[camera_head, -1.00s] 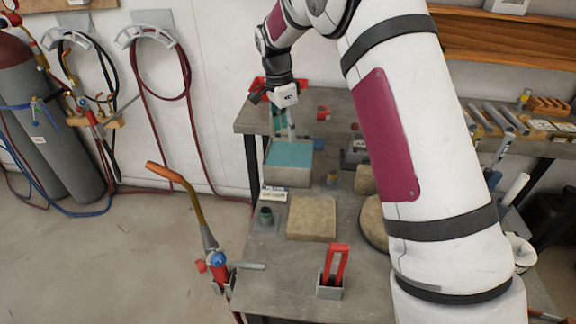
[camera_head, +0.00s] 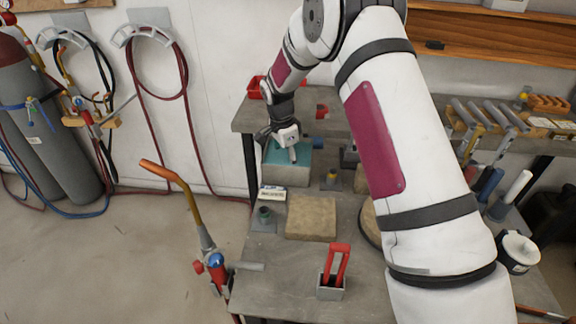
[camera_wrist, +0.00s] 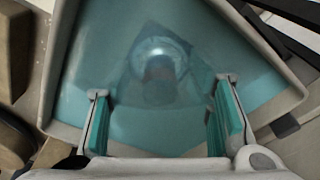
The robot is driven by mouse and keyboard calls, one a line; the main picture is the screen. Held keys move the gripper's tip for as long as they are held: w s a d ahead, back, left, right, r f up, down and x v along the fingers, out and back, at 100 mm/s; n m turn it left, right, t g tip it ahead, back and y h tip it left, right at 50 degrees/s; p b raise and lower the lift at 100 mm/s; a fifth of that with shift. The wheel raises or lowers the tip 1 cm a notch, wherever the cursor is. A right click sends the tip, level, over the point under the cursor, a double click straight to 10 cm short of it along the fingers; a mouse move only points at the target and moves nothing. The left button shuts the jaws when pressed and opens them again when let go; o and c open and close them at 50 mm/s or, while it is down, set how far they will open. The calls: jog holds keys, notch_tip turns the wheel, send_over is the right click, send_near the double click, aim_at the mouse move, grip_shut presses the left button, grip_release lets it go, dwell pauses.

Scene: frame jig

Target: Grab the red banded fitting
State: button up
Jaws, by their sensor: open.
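A grey, square-walled tub (camera_head: 289,180) with a teal surface inside stands on the bench in the head view; its rim (camera_wrist: 285,108) frames much of the wrist view. Inside it, a blurred round pale thing (camera_wrist: 158,50) with a dull reddish patch shows through the teal. It may be the red banded fitting, but its band is not clear. My gripper (camera_head: 290,155) is over the tub. In the wrist view my gripper (camera_wrist: 163,92) is open, with its teal-padded fingers on either side of the round thing's line and nothing between them. The fingers' depth is hard to tell.
A small red part (camera_head: 321,110) and a blue cylinder (camera_head: 319,142) lie behind and beside the tub. Nearer are a tan block (camera_head: 311,217), a green-topped fitting (camera_head: 264,214) and a red-handled tool in a grey holder (camera_head: 333,275). A torch (camera_head: 206,240) stands at the bench's left edge.

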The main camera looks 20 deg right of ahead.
grip_shut()
